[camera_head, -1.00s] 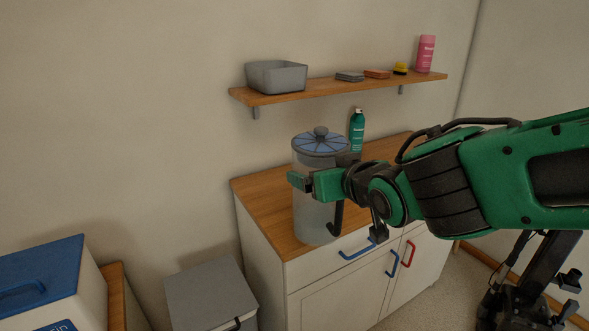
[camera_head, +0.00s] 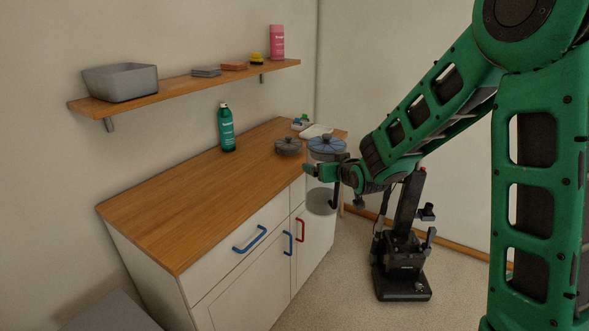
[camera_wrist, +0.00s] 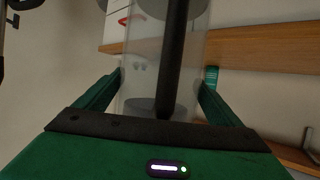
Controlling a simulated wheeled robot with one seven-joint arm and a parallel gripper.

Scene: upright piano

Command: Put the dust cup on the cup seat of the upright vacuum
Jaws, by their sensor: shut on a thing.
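The dust cup (camera_head: 321,198) is a clear cylinder with a blue, dark-ribbed lid and a dark handle. My gripper (camera_head: 322,171) is shut around it and holds it upright in the air off the cabinet's right end. In the wrist view, the clear cup (camera_wrist: 140,75) with its dark handle bar stands between the green fingers (camera_wrist: 160,95). The upright vacuum (camera_head: 403,250) stands on the floor to the right of the cup and behind my arm. It has a black body and a flat base. My arm hides part of it, and I cannot make out the cup seat clearly.
A wood-topped cabinet (camera_head: 195,205) stands left, with a green bottle (camera_head: 226,128) and a dark round lidded item (camera_head: 288,146) on it. A wall shelf (camera_head: 190,88) holds a grey bin (camera_head: 120,82) and a pink bottle (camera_head: 277,42). Floor around the vacuum is clear.

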